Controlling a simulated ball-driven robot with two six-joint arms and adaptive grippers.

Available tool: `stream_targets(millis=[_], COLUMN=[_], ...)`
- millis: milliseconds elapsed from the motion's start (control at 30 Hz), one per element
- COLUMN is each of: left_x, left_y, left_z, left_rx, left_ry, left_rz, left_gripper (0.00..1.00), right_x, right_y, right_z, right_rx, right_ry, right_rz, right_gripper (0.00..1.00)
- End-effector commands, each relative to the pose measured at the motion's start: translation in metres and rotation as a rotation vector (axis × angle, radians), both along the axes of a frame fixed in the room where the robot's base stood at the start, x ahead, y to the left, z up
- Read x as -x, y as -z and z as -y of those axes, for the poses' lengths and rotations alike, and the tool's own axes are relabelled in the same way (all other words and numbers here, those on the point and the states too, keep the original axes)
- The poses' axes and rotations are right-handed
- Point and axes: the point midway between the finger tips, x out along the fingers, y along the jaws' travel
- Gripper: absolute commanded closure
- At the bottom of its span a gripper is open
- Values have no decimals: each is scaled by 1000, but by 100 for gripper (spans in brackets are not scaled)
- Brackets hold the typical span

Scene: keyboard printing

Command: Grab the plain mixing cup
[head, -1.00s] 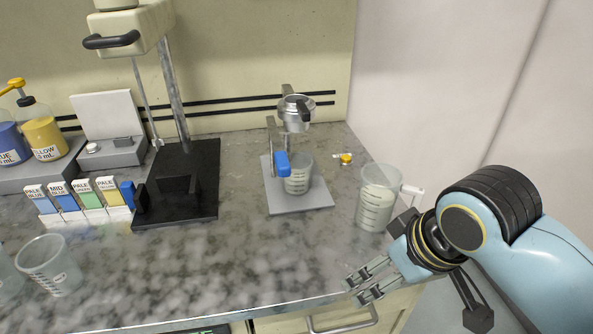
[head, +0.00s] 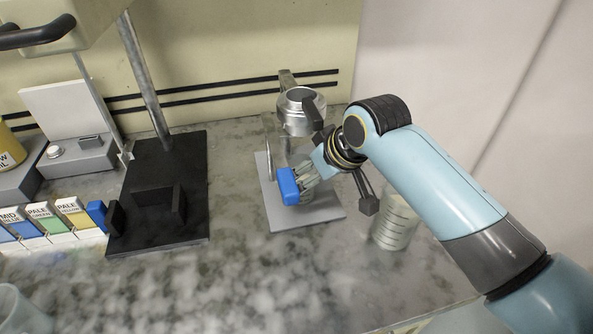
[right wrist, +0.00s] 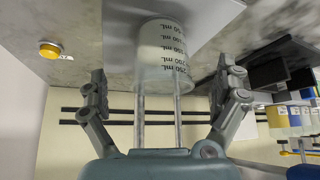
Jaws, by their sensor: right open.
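A clear cup with mL marks (right wrist: 165,60) stands on the grey plate (head: 320,210) of the small metal stand. In the right wrist view it lies ahead and between the fingers, with a gap on each side. In the head view my right gripper (head: 304,180) and a blue block (head: 288,186) hide most of this cup. My right gripper is open, and it also shows in the right wrist view (right wrist: 164,82). Another clear cup (head: 20,312) stands at the lower left, partly cut off. My left gripper is not in view.
A marked jug (head: 396,225) with pale liquid stands right of the plate, partly behind my right arm. A silver holder (head: 300,108) sits above the plate. A black stand (head: 160,225) and labelled strips (head: 38,215) are left. The front middle counter is clear.

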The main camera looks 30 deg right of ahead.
Motion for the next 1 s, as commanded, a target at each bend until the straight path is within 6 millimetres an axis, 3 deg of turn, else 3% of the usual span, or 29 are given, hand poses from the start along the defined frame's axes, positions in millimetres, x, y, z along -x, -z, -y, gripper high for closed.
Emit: stream_targets(millis=[300,500,767,1000], left_x=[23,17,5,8], left_y=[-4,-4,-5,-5], left_z=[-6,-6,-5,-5], left_rx=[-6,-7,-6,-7], left_ry=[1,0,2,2], left_rz=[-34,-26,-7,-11], left_gripper=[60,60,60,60], right_x=[-22,-36,-38,-38], right_y=[31,53,57,57], right_z=[-4,-6,-6,-6], right_rx=[-1,0,0,0], right_ry=[1,0,0,0], right_rz=[-3,-2,-1,-2], right_gripper=[1,1,1,28])
